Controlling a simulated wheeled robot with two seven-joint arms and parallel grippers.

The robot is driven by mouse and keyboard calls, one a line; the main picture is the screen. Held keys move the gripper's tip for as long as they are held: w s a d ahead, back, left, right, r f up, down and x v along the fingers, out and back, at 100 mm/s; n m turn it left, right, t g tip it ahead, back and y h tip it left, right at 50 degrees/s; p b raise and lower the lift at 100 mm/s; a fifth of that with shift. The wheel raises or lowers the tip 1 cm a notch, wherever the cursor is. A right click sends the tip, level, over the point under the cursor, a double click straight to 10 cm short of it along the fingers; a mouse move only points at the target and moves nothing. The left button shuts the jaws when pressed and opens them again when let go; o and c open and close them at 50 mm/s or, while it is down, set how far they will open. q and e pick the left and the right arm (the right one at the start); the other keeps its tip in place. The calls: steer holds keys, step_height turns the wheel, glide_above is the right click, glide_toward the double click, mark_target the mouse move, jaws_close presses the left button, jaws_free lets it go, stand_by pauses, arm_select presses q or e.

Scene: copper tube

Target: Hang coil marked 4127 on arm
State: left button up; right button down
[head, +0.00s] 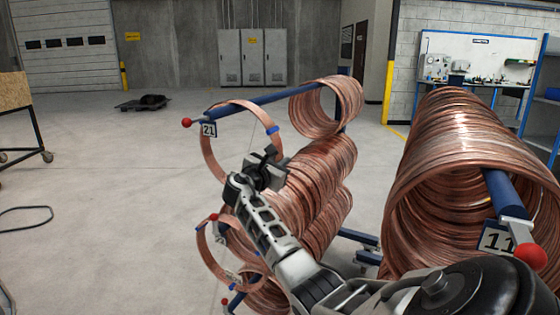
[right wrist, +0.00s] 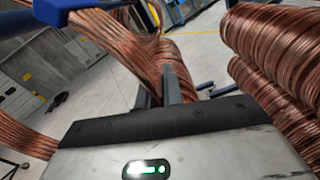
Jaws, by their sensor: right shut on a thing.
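A copper coil (head: 207,154) with blue ties shows as a ring around the outer part of the blue arm (head: 262,98) that bears tag 21 (head: 209,130) and a red ball end. My right gripper (head: 264,170) is shut on the lower right side of this coil. In the right wrist view the coil's strands (right wrist: 125,40) run down to my fingers (right wrist: 160,92). I cannot read the mark 4127 on any coil, and I cannot tell whether the ring touches the arm. My left gripper is not in view.
Another coil (head: 335,105) hangs further in on the same arm. Stacked coils (head: 320,185) and a lower ring (head: 208,255) sit below. A big coil (head: 440,150) on the arm tagged 11 (head: 495,238) stands close at right.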

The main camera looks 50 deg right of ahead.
steer(key=shift+r, duration=0.15)
steer(key=c, duration=1.5)
jaws_free()
steer(key=shift+o, duration=0.2)
steer(key=shift+f, duration=0.25)
steer(key=s+a+b, duration=0.1)
steer(key=s+a, duration=0.1)
steer(key=a, duration=1.3)
steer(key=shift+s+a+r, duration=0.2)
steer(key=shift+s+a, duration=0.05)
steer(key=shift+a, duration=0.15)
